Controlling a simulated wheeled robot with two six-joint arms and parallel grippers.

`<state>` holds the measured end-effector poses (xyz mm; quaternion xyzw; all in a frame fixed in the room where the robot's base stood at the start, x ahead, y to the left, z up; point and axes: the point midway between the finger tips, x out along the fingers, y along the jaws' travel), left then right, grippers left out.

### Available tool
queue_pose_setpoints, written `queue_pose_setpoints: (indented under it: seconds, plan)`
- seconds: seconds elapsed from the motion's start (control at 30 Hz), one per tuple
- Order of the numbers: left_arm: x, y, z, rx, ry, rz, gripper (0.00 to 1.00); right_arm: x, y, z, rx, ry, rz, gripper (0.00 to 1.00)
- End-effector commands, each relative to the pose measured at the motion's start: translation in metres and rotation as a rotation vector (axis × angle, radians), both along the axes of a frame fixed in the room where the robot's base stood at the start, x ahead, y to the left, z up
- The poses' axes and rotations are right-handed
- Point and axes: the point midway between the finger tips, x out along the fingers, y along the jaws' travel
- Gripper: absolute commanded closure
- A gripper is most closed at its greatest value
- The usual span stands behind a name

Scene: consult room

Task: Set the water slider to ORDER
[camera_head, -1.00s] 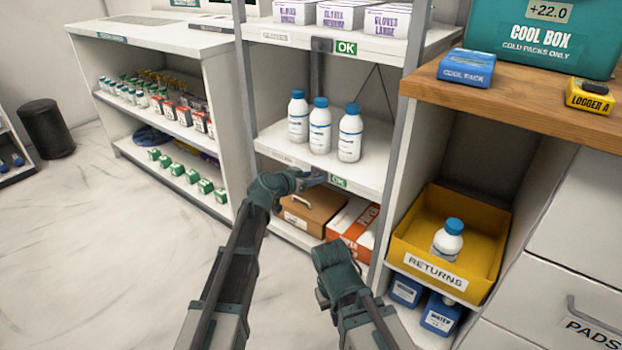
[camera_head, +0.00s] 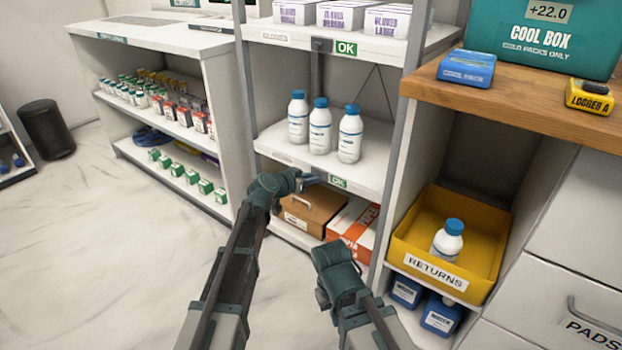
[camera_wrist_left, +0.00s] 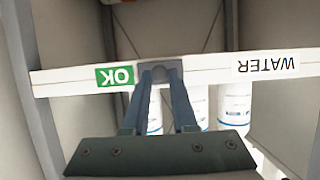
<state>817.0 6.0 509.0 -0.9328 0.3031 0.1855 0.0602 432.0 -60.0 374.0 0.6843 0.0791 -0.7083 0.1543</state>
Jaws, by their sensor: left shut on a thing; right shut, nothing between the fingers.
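The water slider (camera_wrist_left: 161,70) is a small dark grey block on the front edge of the middle shelf. My left gripper (camera_head: 312,181) is shut on it; in the left wrist view its two fingers (camera_wrist_left: 160,82) hold it from either side. That view is upside down. There, a green OK label (camera_wrist_left: 115,76) shows just left of the slider and a white WATER label (camera_wrist_left: 266,64) further right. In the head view the OK label (camera_head: 338,182) is right of my fingers. No ORDER marking shows. My right gripper (camera_head: 322,292) is shut and empty, low in front of the shelves.
Several white bottles with blue caps, among them one (camera_head: 320,127), stand on the shelf above the slider. Below it are a brown box (camera_head: 312,210) and an orange-white box (camera_head: 352,232). A yellow RETURNS bin (camera_head: 480,245) is at right.

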Motion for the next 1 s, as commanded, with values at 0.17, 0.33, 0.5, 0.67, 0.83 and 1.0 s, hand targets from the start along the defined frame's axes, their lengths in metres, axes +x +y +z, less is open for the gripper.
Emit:
queue_pose_setpoints:
  seconds: [0.17, 0.33, 0.5, 0.67, 0.83, 1.0]
  plan:
    - [0.000, 0.000, 0.000, 0.000, 0.000, 0.000, 1.00, 0.000, 0.000, 0.000, 0.000, 0.000, 0.000, 1.00]
    - [0.000, 0.000, 0.000, 0.000, 0.000, 0.000, 1.00, 0.000, 0.000, 0.000, 0.000, 0.000, 0.000, 1.00]
    - [0.000, 0.000, 0.000, 0.000, 0.000, 0.000, 1.00, 0.000, 0.000, 0.000, 0.000, 0.000, 0.000, 1.00]
    - [-0.007, -0.008, 0.000, 0.001, 0.001, -0.002, 1.00, 0.000, 0.000, 0.000, 0.000, 0.000, 0.000, 1.00]
    - [-0.030, -0.038, 0.000, 0.002, 0.000, -0.005, 1.00, 0.000, 0.000, 0.000, 0.000, 0.000, 0.000, 1.00]
    - [-0.043, -0.057, 0.000, 0.001, 0.001, -0.002, 1.00, 0.000, 0.000, 0.000, 0.000, 0.000, 0.000, 1.00]
